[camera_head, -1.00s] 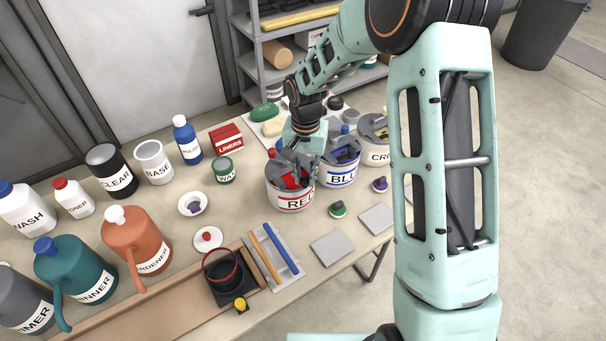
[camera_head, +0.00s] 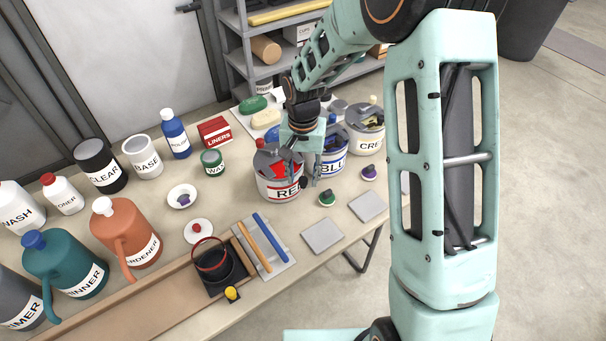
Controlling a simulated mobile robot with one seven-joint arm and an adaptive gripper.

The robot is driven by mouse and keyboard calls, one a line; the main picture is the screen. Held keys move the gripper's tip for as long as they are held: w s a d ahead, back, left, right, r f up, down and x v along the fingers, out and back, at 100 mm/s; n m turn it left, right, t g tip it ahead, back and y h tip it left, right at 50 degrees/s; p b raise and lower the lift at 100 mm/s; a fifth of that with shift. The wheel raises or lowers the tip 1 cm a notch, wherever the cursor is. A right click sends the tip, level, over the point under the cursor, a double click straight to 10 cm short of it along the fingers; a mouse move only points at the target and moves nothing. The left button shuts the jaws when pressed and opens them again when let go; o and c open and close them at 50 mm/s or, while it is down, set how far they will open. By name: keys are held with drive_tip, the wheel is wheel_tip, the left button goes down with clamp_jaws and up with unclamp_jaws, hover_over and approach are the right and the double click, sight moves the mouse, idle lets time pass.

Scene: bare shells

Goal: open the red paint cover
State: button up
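The red paint can (camera_head: 279,190) is a white tub with a red band marked "RE…", standing on the table. Its grey cover (camera_head: 268,158) is on top, with a red knob at the back left and red showing in a gap. My gripper (camera_head: 306,178) points down at the can's right side, between it and the blue paint can (camera_head: 332,163). The fingers hide part of the red can's rim and label. Their tips are small and overlap dark parts, so I cannot tell whether they touch the cover or how far apart they are.
The cream paint can (camera_head: 367,142) stands right of the blue one. A green wax tin (camera_head: 212,163) and red liners box (camera_head: 215,131) stand to the left. Grey pads (camera_head: 323,235) lie in front. Bottles and jugs fill the left side. Shelves stand behind.

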sight(303, 179)
drive_tip(key=shift+r, duration=0.1)
wheel_tip(303, 179, up, 12)
idle(0.5)
